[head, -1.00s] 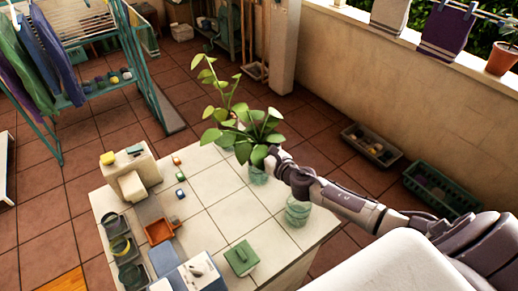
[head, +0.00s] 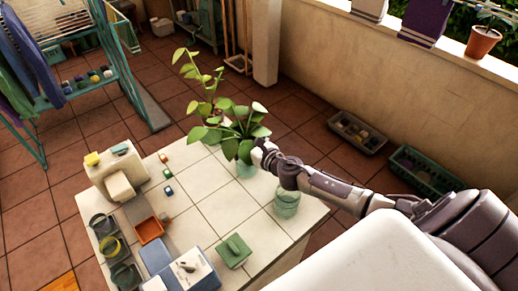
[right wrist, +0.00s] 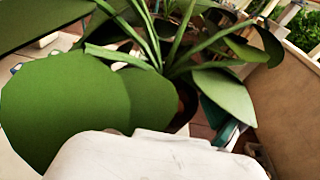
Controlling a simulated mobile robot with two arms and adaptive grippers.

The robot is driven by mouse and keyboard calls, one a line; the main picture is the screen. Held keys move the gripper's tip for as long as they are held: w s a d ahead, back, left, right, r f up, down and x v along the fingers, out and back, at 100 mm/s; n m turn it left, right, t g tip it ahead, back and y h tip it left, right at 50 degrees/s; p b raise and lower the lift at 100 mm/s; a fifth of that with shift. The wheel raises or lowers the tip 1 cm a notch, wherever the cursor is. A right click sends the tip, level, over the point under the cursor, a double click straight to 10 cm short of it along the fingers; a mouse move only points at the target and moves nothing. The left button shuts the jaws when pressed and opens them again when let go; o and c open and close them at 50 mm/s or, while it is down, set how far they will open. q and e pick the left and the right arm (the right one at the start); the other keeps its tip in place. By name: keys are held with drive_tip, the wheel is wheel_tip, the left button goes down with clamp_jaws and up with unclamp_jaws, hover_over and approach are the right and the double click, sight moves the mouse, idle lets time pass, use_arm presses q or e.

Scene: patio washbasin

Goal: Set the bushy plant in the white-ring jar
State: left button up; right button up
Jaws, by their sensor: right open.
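The bushy plant (head: 243,132) has broad green leaves and stands at the far edge of the tiled counter, its base in a clear greenish jar (head: 247,171). A taller, thinner plant (head: 206,85) stands just behind it to the left. An empty clear jar (head: 287,203) stands nearer, by the counter's right edge; I cannot make out a white ring on either jar. My right gripper (head: 262,152) is open at the right side of the bushy plant, its fingertips partly hidden by leaves. In the right wrist view, large leaves (right wrist: 95,100) and stems fill the picture. My left gripper is not in view.
The tiled counter (head: 205,208) is clear in its middle. A green box (head: 234,251), an orange tray (head: 150,230), dark pots (head: 112,247) and small blocks (head: 168,190) lie toward its left and front. Crates (head: 424,172) sit on the floor by the wall.

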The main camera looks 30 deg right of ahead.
drive_tip(key=shift+b+v, duration=0.45)
drive_tip(key=shift+v, duration=0.5)
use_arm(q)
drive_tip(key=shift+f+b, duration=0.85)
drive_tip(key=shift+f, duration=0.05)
use_arm(e)
drive_tip(key=v, duration=1)
drive_tip(key=shift+r, duration=0.2)
